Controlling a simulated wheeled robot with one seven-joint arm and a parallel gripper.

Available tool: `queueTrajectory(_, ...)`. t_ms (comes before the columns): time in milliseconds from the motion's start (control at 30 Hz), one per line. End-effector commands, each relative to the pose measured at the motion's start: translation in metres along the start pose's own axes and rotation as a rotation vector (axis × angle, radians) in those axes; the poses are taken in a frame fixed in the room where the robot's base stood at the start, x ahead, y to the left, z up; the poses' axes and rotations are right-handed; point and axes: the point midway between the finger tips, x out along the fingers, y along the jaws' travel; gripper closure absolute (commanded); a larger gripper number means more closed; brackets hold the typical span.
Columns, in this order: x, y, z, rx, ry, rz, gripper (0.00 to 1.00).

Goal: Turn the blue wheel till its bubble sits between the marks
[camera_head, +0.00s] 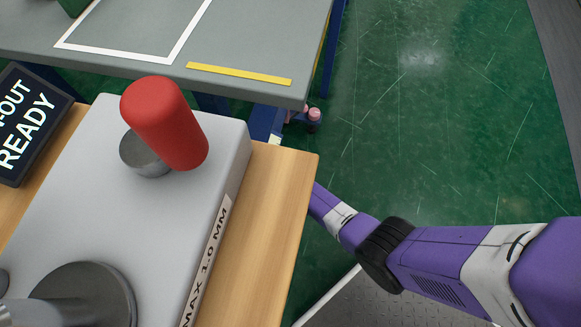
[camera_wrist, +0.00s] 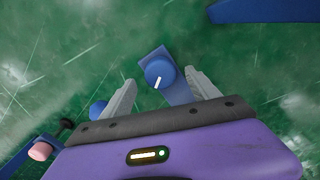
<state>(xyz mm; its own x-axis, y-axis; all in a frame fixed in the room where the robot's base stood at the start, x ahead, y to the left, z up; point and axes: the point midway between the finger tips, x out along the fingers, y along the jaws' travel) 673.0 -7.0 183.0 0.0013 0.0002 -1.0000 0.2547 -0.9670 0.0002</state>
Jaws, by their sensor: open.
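In the wrist view a round blue wheel (camera_wrist: 160,70) with a short white line on its face sits on a blue bracket or foot. My gripper (camera_wrist: 160,77) is open, with one grey finger to the left of this wheel and one to the right. I see a gap on both sides of the wheel. I cannot tell how far below the fingertips it lies. No bubble or marks can be made out in either view. In the head view my gripper is hidden behind the wooden table edge.
A second blue round part (camera_wrist: 98,109) shows beside the left finger, and a pink-ended part (camera_wrist: 40,151) lies at lower left. In the head view a grey worktop (camera_head: 240,50) stands above the blue legs. A wooden table (camera_head: 275,200) carries a grey box with a red handle (camera_head: 165,120). Green floor is clear at right.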

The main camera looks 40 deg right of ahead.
Motion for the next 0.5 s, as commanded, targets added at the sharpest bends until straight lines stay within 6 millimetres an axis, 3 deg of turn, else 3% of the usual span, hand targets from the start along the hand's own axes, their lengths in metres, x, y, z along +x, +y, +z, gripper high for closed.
queueTrajectory(33,-0.014,0.0,0.001,0.0,0.0,0.0,0.3)
queueTrajectory(200,-0.032,0.0,0.001,0.0,-0.001,0.0,0.3)
queueTrajectory(500,-0.037,0.0,0.001,0.0,-0.001,0.0,0.3)
